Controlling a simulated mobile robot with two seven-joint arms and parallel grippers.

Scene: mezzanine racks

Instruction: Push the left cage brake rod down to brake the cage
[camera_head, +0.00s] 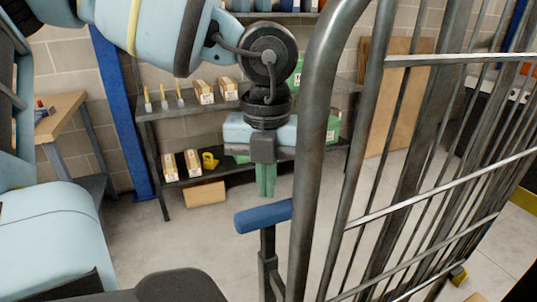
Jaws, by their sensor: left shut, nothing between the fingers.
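The cage (313,140) is a grey metal frame with bars that fills the right half of the head view. Its brake rod (268,248) stands upright beside the cage's left post, with a blue handle (262,216) across its top. My left gripper (265,190) comes in from the upper left and points down with green fingers. It is shut and empty. Its fingertips appear just above the blue handle in the picture; I cannot tell whether they touch it. The rod's lower end is hidden. My right gripper is not in view.
A rack (150,114) with small boxes and a yellow tape roll (209,160) stands behind. A blue post (117,110) and a wooden bench (55,115) are at the left. A brown board (390,95) leans on the wall. The grey floor (190,240) between is clear.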

